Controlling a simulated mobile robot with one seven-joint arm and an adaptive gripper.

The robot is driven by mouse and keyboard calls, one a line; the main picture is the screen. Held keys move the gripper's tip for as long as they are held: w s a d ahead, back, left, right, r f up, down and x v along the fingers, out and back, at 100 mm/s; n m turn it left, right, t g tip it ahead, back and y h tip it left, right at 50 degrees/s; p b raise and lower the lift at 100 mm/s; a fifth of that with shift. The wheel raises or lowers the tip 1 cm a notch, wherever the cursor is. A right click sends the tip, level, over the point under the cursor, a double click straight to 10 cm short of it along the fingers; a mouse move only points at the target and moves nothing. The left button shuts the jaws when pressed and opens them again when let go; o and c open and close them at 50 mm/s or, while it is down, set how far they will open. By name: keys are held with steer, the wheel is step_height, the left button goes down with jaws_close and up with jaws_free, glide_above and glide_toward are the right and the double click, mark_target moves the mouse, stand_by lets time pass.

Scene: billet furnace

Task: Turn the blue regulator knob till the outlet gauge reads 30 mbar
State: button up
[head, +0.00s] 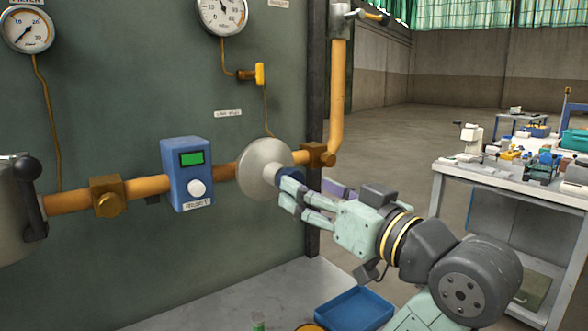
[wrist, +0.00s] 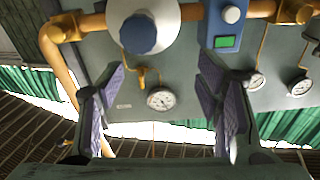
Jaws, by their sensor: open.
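The blue regulator knob (head: 289,177) sits on the front of a pale round regulator body (head: 262,165) in the orange pipe line. My gripper (head: 287,194) is open, its fingertips close to the knob, partly covering it. In the wrist view the knob (wrist: 138,34) lies beyond the fingertips (wrist: 160,65) and left of the middle between them. I cannot tell whether a finger touches it. The gauge above the regulator (head: 222,12), probably the outlet gauge, is cut off by the top edge. It also shows in the wrist view (wrist: 161,99), too small to read.
A blue box with a green display (head: 190,172) and white knob is left of the regulator. A yellow-handled valve (head: 260,73) hangs below the gauge. Another gauge (head: 28,28) is far left. A blue tray (head: 350,310) lies below my arm; a cluttered workbench (head: 500,175) stands right.

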steer(key=shift+h, duration=0.4)
steer(key=w+a+p, duration=0.1)
steer(key=w, duration=0.1)
steer(key=w+a+f, duration=0.1)
steer(key=w, duration=0.2)
steer(key=w+a+p, duration=0.1)
steer(key=w, duration=0.2)
steer(key=shift+w+f+p, duration=0.15)
steer(key=shift+f+p, duration=0.05)
steer(key=shift+p, duration=0.1)
steer(key=c, duration=1.2)
steer(key=shift+o, duration=0.2)
steer(key=shift+m, duration=0.4)
